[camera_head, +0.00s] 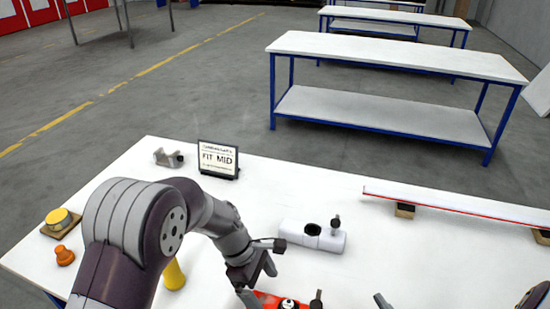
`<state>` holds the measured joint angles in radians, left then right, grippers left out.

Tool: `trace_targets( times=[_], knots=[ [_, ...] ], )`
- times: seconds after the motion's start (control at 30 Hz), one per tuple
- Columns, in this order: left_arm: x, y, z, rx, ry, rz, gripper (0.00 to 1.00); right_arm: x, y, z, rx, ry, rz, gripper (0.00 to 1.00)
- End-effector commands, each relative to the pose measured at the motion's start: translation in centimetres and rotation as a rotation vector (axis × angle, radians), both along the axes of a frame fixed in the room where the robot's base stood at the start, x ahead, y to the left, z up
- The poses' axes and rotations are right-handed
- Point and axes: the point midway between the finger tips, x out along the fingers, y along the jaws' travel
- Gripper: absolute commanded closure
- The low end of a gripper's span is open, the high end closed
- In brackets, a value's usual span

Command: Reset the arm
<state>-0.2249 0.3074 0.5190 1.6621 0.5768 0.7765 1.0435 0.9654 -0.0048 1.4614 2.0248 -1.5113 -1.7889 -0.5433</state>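My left arm reaches in from the lower left over the white table (310,194). Its gripper (259,283) hangs near the front of the table, with its fingers apart and nothing visible between them. A red part (268,298) with dark knobs lies just beside and below the fingers, cut off by the bottom edge. Of my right arm, a dark link shows at the lower right corner, and a small grey tip (382,301), probably of its gripper, shows at the bottom edge. The rest is out of frame.
A white block with black knobs (325,238) lies right of my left gripper. A "FIT MID" sign (218,159), grey bracket (169,158), yellow knob (58,218), orange piece (65,256) and yellow cylinder (174,274) stand leftward. A long white panel (460,202) rests on blocks at right.

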Motion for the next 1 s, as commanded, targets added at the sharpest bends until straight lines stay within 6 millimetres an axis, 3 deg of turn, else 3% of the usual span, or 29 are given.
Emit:
trace_targets(
  times=[0.03, 0.33, 0.73, 0.8, 1.0],
  knots=[
    [0.0, 0.0, 0.0, 0.000, 0.000, 0.000, 0.06, -0.7, 1.2, -0.3, 0.038, 0.028, 0.017, 0.45],
    [-0.1, -0.3, -0.7, 0.000, 0.003, -0.001, 0.06, -0.7, 1.2, -0.3, 0.038, 0.028, 0.017, 0.45],
    [-1.0, -2.9, -7.5, 0.001, 0.002, -0.002, 0.06, -0.6, 1.1, -0.3, 0.037, 0.029, 0.016, 0.45],
    [-1.0, -2.9, -7.5, 0.000, 0.000, -0.001, 0.06, -0.1, 0.5, -0.4, 0.026, 0.032, 0.005, 0.45],
    [-1.0, -2.9, -7.4, 0.000, 0.000, 0.000, 0.06, -0.7, 1.1, -0.2, 0.037, 0.028, 0.015, 0.45]
  ],
)
